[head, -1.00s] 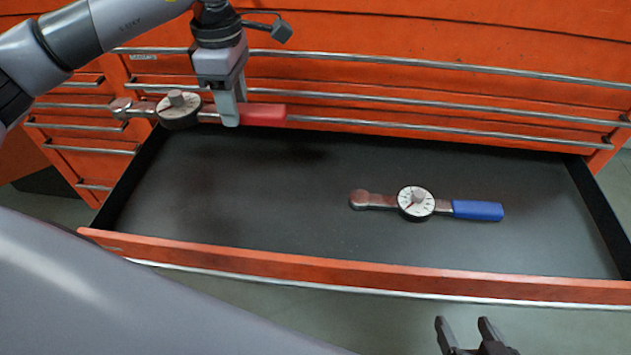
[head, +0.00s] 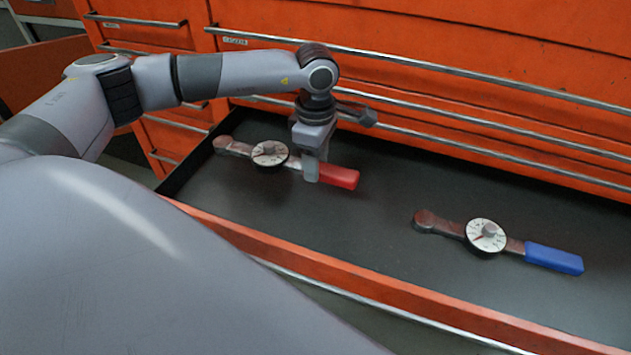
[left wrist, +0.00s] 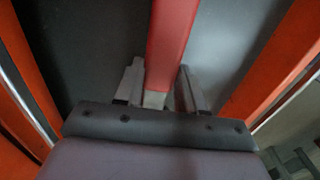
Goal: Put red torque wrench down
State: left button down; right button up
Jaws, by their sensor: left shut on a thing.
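The red torque wrench (head: 338,176) has a red handle, a metal shaft and a round white dial. It lies level over the left part of the open drawer (head: 390,195). My left gripper (head: 312,172) is shut on it near the inner end of the red handle. I cannot tell whether the wrench touches the drawer floor. In the left wrist view the red handle (left wrist: 173,40) runs away from between the two fingers (left wrist: 158,92). My right gripper is not in the head view now.
A blue-handled torque wrench (head: 487,237) lies in the drawer to the right. The drawer's front edge (head: 330,270) is orange. The orange cabinet front with metal rails (head: 450,85) rises behind. Dark drawer floor is free between the two wrenches.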

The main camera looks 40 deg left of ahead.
pick_arm(q)
jog(key=b, duration=0.1)
send_over(316, 193)
notch_tip(316, 193, down, 4)
jog(key=shift+f, duration=0.6)
jog(key=c, duration=0.7)
grip_release()
jog(key=shift+f, duration=0.1)
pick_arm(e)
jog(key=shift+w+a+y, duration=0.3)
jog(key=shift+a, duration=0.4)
